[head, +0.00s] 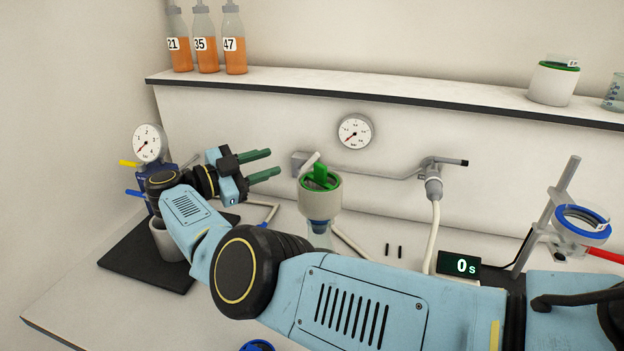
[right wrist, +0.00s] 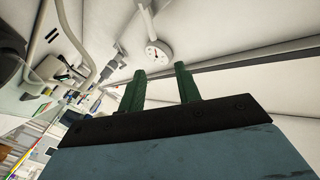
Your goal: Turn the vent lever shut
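At the left stands a dark blue unit with a round gauge (head: 146,143) on top. A yellow lever (head: 129,163) and a blue lever (head: 134,192) stick out from its left side; I cannot tell which is the vent lever. My forearm hides much of the unit. My right gripper (head: 262,165) is to the right of the unit, its green fingers apart, empty and pointing right towards a white funnel cup. The fingers (right wrist: 160,88) also show apart in the right wrist view. My left gripper is out of view.
The white funnel cup (head: 320,200) with green top stands near my fingertips. A wall tap (head: 432,170) with hose, a wall gauge (head: 354,132) and a timer (head: 459,265) are to the right. A grey cup (head: 166,245) stands on a black mat (head: 130,268). Bottles stand on the shelf (head: 300,88).

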